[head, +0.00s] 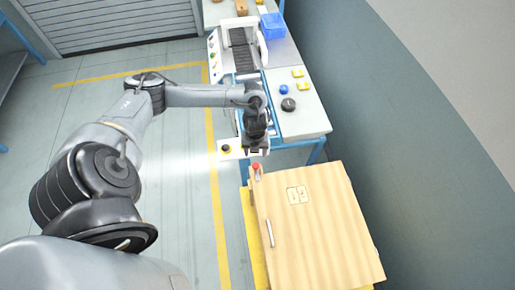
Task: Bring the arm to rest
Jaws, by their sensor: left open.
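My left arm comes in from the left and reaches across to the near end of the bench. My left gripper (257,152) points down beside the bench's front left corner, just beyond the wooden box. It is open, and I see nothing between its fingers. The fingertips are small and partly dark in this view. My right gripper is not in view.
A wooden box (325,230) with a metal handle and a red knob (256,166) stands nearest. A small white box with a dark button (226,149) sits left of the gripper. Open floor lies left.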

